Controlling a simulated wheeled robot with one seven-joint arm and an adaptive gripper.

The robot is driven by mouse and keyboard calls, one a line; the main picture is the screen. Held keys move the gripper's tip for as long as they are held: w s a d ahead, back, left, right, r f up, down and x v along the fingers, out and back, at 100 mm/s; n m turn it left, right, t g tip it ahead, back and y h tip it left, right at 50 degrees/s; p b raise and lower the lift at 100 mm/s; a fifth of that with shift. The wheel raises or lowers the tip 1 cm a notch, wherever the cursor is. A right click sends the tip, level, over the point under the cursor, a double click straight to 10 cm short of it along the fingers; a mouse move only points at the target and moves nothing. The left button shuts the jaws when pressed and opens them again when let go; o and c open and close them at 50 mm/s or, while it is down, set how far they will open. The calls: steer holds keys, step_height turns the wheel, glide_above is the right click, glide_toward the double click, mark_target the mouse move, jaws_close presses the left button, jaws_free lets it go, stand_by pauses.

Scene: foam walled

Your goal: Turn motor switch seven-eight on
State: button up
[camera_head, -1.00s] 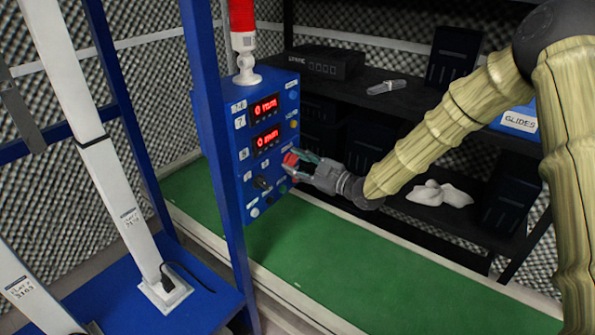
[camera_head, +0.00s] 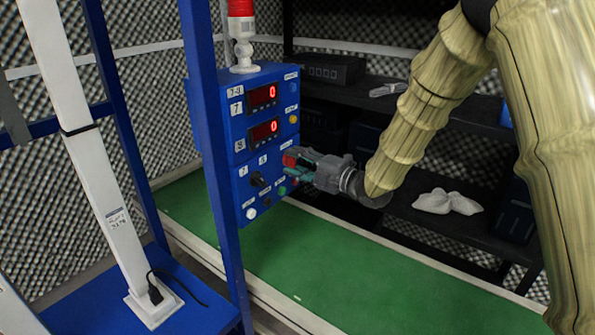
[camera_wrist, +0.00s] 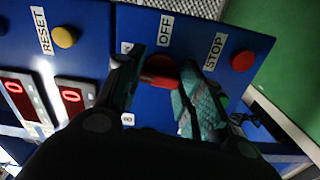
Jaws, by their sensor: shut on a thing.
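The blue control panel (camera_head: 222,125) carries two red number displays, each reading 0, with labels 7-8, 7 and 8 beside them. A red rotary switch (camera_wrist: 159,71) sits below an OFF label in the wrist view. My gripper (camera_wrist: 163,82) has one finger on each side of this switch and is shut on it.
A red STOP button (camera_wrist: 243,61) and a yellow RESET button (camera_wrist: 64,37) are close to the fingers. A black knob (camera_head: 258,180) is on the panel's front. A blue post (camera_head: 215,170) stands left of it. Dark shelves (camera_head: 400,205) are behind my arm.

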steer(key=shift+f+n+b, duration=0.1)
steer(key=shift+n+b, duration=0.4)
steer(key=shift+n, duration=0.1)
steer(key=o, duration=1)
steer(key=shift+s, duration=0.1)
steer(key=v, duration=1.2)
